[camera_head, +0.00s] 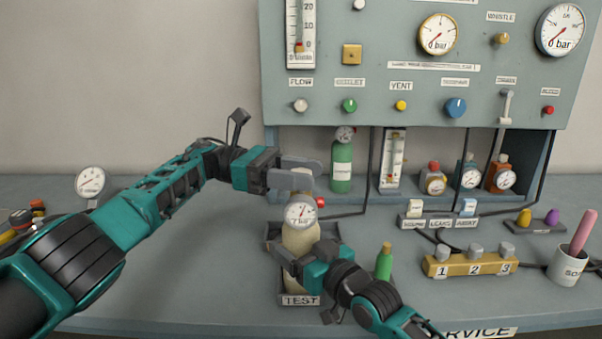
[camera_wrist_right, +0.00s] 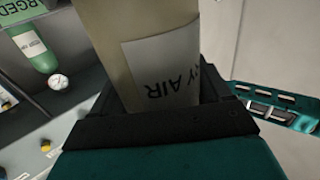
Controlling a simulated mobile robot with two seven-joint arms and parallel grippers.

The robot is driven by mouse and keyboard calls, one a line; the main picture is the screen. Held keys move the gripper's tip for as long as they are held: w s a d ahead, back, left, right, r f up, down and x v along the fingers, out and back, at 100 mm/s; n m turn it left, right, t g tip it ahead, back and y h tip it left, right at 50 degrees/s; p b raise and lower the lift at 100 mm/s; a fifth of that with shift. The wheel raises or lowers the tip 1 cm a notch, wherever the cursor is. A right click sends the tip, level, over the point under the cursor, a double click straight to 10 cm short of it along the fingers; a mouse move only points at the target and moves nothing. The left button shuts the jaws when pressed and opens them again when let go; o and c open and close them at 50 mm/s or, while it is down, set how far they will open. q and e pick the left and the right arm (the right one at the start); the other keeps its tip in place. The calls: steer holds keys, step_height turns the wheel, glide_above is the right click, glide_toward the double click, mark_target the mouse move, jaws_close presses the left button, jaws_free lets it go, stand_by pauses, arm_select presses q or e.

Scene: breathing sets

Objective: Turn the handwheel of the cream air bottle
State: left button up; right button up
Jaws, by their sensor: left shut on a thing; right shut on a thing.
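The cream air bottle (camera_head: 301,243) stands upright in the tray marked TEST (camera_head: 300,299). A round gauge (camera_head: 300,214) sits at its neck, with a small red part to the right of it. My left gripper (camera_head: 301,178) is shut around the top of the bottle, on the handwheel, which its fingers mostly hide. My right gripper (camera_head: 284,258) is shut on the lower body of the bottle. In the right wrist view the cream bottle (camera_wrist_right: 140,35) with its label "DRY AIR" is between the fingers.
A green bottle (camera_head: 341,168) stands behind, under the panel (camera_head: 420,90). A yellow numbered block (camera_head: 470,264) and a white cup (camera_head: 567,265) are at the right. The bench at the left is mostly free.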

arm_select(q)
steer(key=o, duration=1)
step_height(320, 180, up, 10)
stand_by(0.4)
